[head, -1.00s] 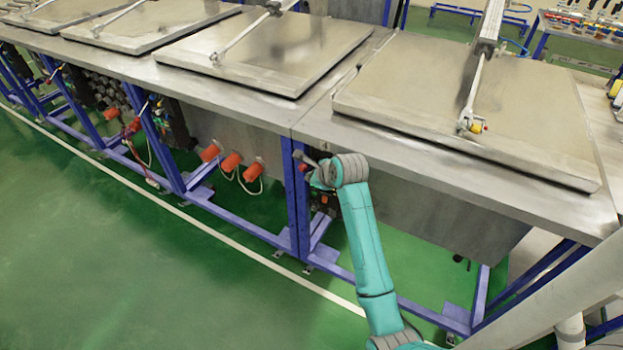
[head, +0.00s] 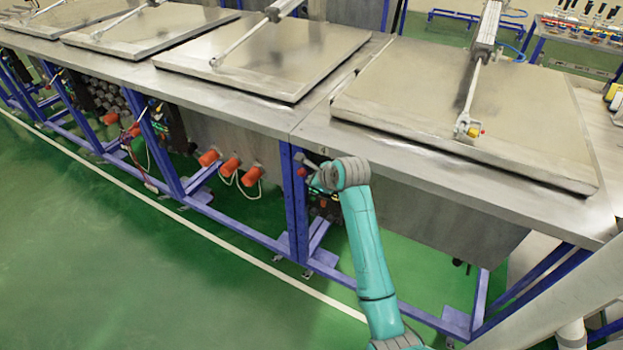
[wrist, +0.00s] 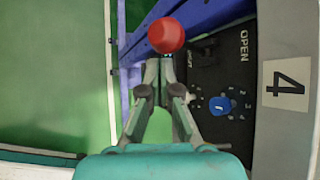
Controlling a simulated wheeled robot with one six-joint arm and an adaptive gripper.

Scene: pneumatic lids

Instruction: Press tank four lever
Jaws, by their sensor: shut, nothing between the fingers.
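The tank four lever has a round red knob (wrist: 166,36), at the top of the wrist view beside a black control panel (wrist: 208,135) marked "OPEN". A white label with the number 4 (wrist: 287,85) is on the grey metal to the right of the panel. My gripper (wrist: 166,64) is shut and empty, its tips just below the knob in the picture; I cannot tell if they touch it. In the head view the red knob (head: 301,172) shows just left of my gripper (head: 313,178), under the bench edge. The lever's shaft is mostly hidden.
A blue knob (wrist: 220,106) sits on the panel, right of my fingers. A blue frame leg (head: 293,205) stands close to the left of my gripper. The rightmost tank lid (head: 470,120) lies flat on the steel bench. Green floor in front is clear.

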